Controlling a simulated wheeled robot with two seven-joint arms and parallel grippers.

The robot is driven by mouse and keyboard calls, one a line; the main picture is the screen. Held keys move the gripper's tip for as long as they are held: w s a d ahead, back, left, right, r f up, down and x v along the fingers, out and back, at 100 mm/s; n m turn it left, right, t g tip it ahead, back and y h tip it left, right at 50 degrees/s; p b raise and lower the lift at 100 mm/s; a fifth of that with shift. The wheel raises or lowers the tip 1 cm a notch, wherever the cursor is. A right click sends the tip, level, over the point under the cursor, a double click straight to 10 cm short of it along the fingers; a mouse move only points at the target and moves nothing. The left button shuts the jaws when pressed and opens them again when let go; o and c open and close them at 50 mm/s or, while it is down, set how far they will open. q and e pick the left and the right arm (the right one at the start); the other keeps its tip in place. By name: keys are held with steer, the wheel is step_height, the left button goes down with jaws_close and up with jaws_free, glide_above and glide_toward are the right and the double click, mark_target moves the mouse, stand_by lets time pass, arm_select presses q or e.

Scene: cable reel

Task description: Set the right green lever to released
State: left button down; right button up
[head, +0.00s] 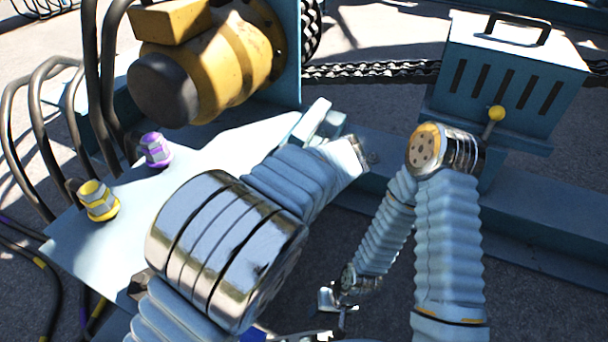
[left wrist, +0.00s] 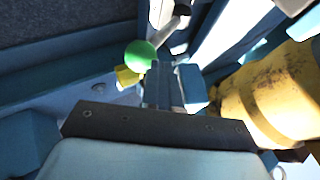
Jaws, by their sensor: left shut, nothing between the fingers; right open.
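A green ball knob (left wrist: 141,55) shows in the left wrist view, just left of the tips of my left gripper (left wrist: 161,84). In the head view no green lever shows; my left forearm covers the middle of the machine. My right gripper (head: 337,301) hangs low at the bottom middle, pointing down, open and empty, apart from any lever.
A yellow motor (head: 205,65) stands at the upper left. A purple fitting (head: 156,149) and a yellow fitting (head: 98,200) sit on the pale plate, near black hoses. A blue slotted box (head: 510,75) has a yellow-knobbed lever (head: 496,114). A chain (head: 370,70) runs behind.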

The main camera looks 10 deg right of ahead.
arm_select(q)
steer(key=shift+s+d+f, duration=0.25)
steer(key=shift+d+f, duration=0.05)
steer(key=shift+f, duration=0.05)
arm_select(e)
steer(key=shift+f, duration=0.45)
arm_select(q)
steer(key=shift+s+d+f, duration=0.1)
steer(key=shift+s, duration=0.05)
